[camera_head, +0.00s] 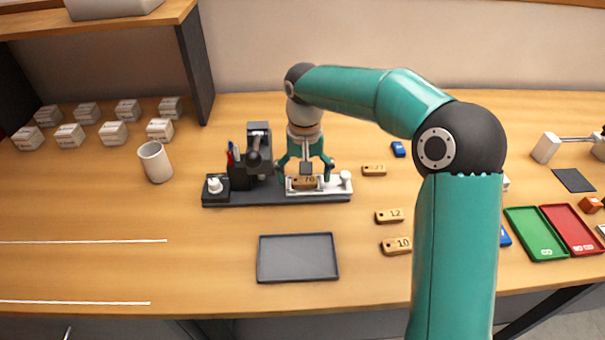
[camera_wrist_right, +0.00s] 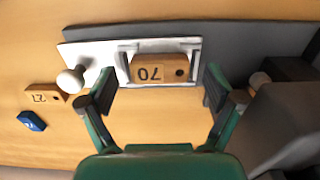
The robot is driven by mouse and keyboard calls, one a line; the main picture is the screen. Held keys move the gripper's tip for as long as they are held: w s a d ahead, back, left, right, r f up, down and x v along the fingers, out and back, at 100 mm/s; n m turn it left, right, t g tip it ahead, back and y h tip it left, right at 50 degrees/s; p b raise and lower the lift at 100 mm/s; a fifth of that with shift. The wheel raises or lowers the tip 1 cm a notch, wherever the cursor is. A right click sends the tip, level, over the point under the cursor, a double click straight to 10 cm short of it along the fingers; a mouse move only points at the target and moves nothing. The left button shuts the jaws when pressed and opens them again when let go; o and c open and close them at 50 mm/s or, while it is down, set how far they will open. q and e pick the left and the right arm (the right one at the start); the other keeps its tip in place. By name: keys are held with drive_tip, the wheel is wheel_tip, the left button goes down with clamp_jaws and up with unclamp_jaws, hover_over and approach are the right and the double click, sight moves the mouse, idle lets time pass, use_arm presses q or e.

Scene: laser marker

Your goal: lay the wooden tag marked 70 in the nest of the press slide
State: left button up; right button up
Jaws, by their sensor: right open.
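The wooden tag marked 70 (camera_head: 304,183) lies in the white nest of the press slide (camera_head: 332,188), at the right part of the dark press base. In the right wrist view the tag (camera_wrist_right: 161,70) sits between the walls of the white slide (camera_wrist_right: 110,57), its number upside down. My right gripper (camera_head: 305,171) is over the slide. In the right wrist view its fingers (camera_wrist_right: 160,98) are open, one on each side of the tag and apart from it. My left gripper is not in view.
The dark press (camera_head: 258,150) stands just left of the slide. Other wooden tags, 27 (camera_head: 374,170), 12 (camera_head: 389,216) and 10 (camera_head: 396,246), lie to the right. A grey tray (camera_head: 298,258) lies in front. A white mug (camera_head: 155,162) stands left.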

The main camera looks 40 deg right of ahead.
sight(304, 180)
drive_tip(key=shift+r, duration=0.1)
wheel_tip(304, 180, up, 12)
idle(0.5)
drive_tip(key=shift+f, duration=0.2)
